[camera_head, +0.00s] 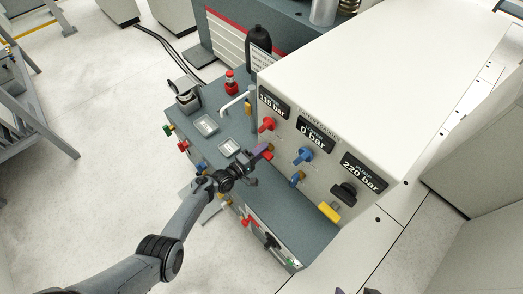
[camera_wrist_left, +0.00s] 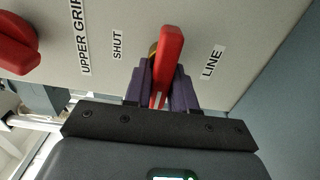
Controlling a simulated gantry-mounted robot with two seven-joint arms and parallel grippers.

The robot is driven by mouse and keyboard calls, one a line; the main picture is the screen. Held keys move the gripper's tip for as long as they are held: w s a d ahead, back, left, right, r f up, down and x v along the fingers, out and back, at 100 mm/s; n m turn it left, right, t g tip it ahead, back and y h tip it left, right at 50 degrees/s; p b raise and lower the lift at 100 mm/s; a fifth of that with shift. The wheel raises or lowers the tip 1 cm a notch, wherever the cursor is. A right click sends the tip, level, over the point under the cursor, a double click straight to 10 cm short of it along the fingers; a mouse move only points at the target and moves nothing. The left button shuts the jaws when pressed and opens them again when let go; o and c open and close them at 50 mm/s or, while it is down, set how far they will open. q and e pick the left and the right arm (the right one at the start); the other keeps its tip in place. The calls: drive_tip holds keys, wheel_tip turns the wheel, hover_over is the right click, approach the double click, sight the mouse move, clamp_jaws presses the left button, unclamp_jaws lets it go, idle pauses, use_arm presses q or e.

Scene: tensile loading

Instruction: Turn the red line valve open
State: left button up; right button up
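The red line valve handle (camera_wrist_left: 170,50) is on the pale panel beside the LINE label in the left wrist view. My left gripper (camera_wrist_left: 163,84) has one purple finger on each side of this handle, close against it, and looks shut on it. In the head view my left gripper (camera_head: 263,151) is at the lower left of the panel front, where it partly hides the valve. The SHUT label (camera_wrist_left: 117,45) is to the left of the handle. Two purple tips of my right gripper (camera_head: 355,291) show apart at the bottom edge, empty.
Another red handle (camera_head: 267,124) sits above, under the 115 bar display (camera_head: 272,104). Blue handles (camera_head: 304,155), a black knob (camera_head: 344,192) and a yellow handle (camera_head: 329,212) are to the right. The grey bench (camera_head: 300,225) carries small trays and a red button (camera_head: 230,78).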

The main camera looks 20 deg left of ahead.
use_arm(q)
drive_tip(key=o, duration=0.3)
drive_tip(key=shift+s+a+r+p, duration=0.1)
drive_tip(key=shift+s+a+p, duration=0.2)
drive_tip(key=shift+s, duration=0.25)
drive_tip(key=p+v, duration=0.3)
drive_tip(key=v, duration=0.6)
drive_tip(key=shift+s, duration=0.3)
drive_tip(key=shift+a, duration=0.1)
